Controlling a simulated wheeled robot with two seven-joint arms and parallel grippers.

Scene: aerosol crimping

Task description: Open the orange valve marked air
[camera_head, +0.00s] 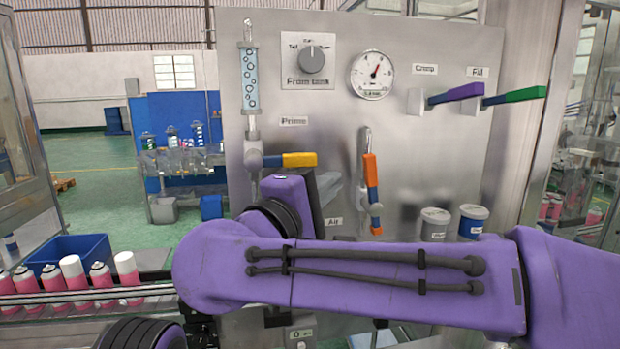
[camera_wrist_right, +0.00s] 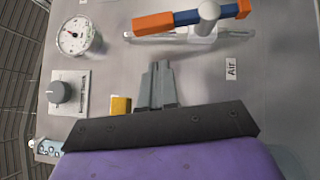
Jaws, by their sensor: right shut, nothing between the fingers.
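The orange valve has an upright handle (camera_head: 371,172) with a blue middle, on the steel panel right of my gripper. In the right wrist view the handle (camera_wrist_right: 152,22) lies across the top, roughly in line with its pipe. The air label (camera_head: 335,221) is low and left of the valve, close to my arm; it also shows in the wrist view (camera_wrist_right: 231,69). My right gripper (camera_head: 330,186) is left of the handle, its fingers partly hidden by my wrist. In the wrist view its fingers (camera_wrist_right: 158,68) are together, empty and apart from the handle. My left gripper is out of view.
A yellow-handled valve (camera_head: 299,160) is just above my right wrist. A gauge (camera_head: 371,75), a knob (camera_head: 312,60), a purple lever (camera_head: 455,93) and a green lever (camera_head: 515,96) are higher. Two small tubs (camera_head: 472,221) stand at right. Pink cans (camera_head: 101,277) line the conveyor at left.

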